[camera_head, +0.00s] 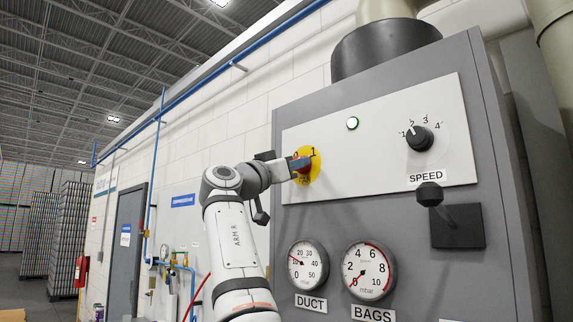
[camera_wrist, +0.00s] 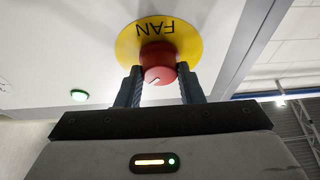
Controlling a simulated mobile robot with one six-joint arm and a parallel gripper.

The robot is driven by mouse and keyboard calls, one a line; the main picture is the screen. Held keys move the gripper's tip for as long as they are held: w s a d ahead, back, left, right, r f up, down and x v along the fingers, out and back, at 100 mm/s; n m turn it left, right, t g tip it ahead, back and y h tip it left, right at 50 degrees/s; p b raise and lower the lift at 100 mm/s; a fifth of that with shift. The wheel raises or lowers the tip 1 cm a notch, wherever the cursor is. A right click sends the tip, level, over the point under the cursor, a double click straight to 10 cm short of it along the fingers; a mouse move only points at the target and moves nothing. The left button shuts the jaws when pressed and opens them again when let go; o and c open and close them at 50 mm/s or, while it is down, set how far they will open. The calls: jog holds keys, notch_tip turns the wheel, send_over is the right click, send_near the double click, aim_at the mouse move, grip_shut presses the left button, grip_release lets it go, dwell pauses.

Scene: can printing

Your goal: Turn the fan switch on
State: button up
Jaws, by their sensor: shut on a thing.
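The fan switch is a red knob on a round yellow plate (camera_head: 315,158) marked 0 and 1, on the white panel of a grey cabinet. In the wrist view the red knob (camera_wrist: 158,62) sits in front of the yellow plate (camera_wrist: 127,42) lettered FAN. My gripper (camera_head: 295,165) is at the knob, and in the wrist view its two fingers (camera_wrist: 158,85) are shut on the knob's sides. A green lamp (camera_head: 352,123) is lit on the panel; it also shows in the wrist view (camera_wrist: 79,95). The knob's pointer position is hard to make out.
A black speed knob (camera_head: 419,138) with a numbered dial is to the right on the panel. A black lever (camera_head: 430,195) sticks out below it. The duct gauge (camera_head: 308,265) and bags gauge (camera_head: 369,270) are below the switch. A blue pipe (camera_head: 240,62) runs along the wall.

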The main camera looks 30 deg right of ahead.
jog(key=shift+s+d+r, duration=0.1)
jog(key=shift+s, duration=0.05)
jog(key=o, duration=1)
jog(key=shift+d, duration=0.2)
jog(key=shift+c, duration=0.2)
jog(key=shift+g, duration=0.3)
jog(key=b+v, duration=0.4)
jog(key=v, duration=0.4)
